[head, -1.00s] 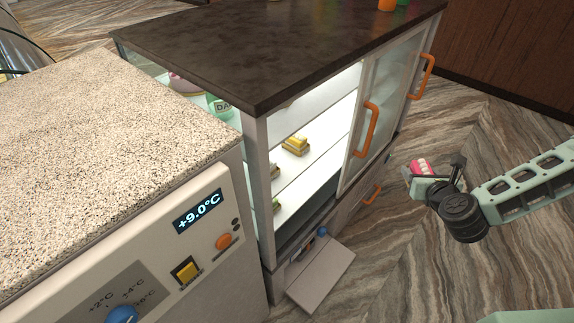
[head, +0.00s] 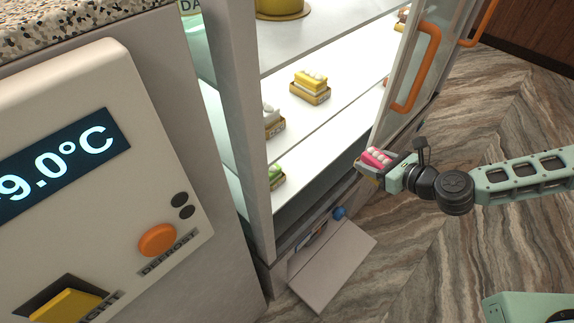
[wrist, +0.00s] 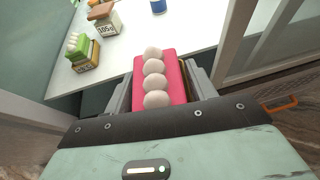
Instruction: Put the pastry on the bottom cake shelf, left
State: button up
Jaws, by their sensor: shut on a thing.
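The pastry (head: 377,157) is a pink bar with a row of white balls on top. It also shows in the wrist view (wrist: 172,76), between the two grey fingers. My gripper (wrist: 163,82) is shut on it and holds it upright in the air; the head view shows my gripper (head: 385,166) just outside the open front of the cabinet, by the edge of the glass door. The bottom cake shelf (head: 305,165) is a lit white board. At its left a green-topped pastry (head: 276,176) stands, partly hidden by the cabinet post.
A yellow pastry (head: 310,85) and a white-topped one (head: 271,121) stand on shelves inside. The glass door (head: 397,85) with an orange handle (head: 417,70) covers the right side. A grey flap (head: 333,268) juts out low at the front. The cabinet post (head: 243,120) bounds the left.

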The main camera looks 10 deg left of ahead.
aim_at(361, 172)
jog(key=f, duration=0.1)
jog(key=a+f+b, duration=0.1)
jog(key=f+n+b, duration=0.1)
jog(key=shift+s+a+f+g+y, duration=0.25)
jog(key=shift+s+g+y, duration=0.1)
jog(key=shift+g+y, duration=0.05)
jog(key=shift+s+a+f, duration=0.1)
jog(key=shift+a+f, duration=0.1)
jog(key=shift+a, duration=0.35)
jog(key=w+a, duration=0.6)
jog(key=a, duration=0.1)
jog(key=w+a, duration=0.3)
jog(key=a, duration=0.1)
jog(key=w+a, duration=0.2)
jog(key=a, duration=0.1)
jog(key=shift+s+d+f+g+b, duration=0.1)
jog(key=shift+d+f+g+b, duration=0.1)
jog(key=shift+f+g+b, duration=0.3)
jog(key=shift+f+t, duration=0.2)
jog(key=shift+t, duration=0.1)
jog(key=shift+f, duration=0.1)
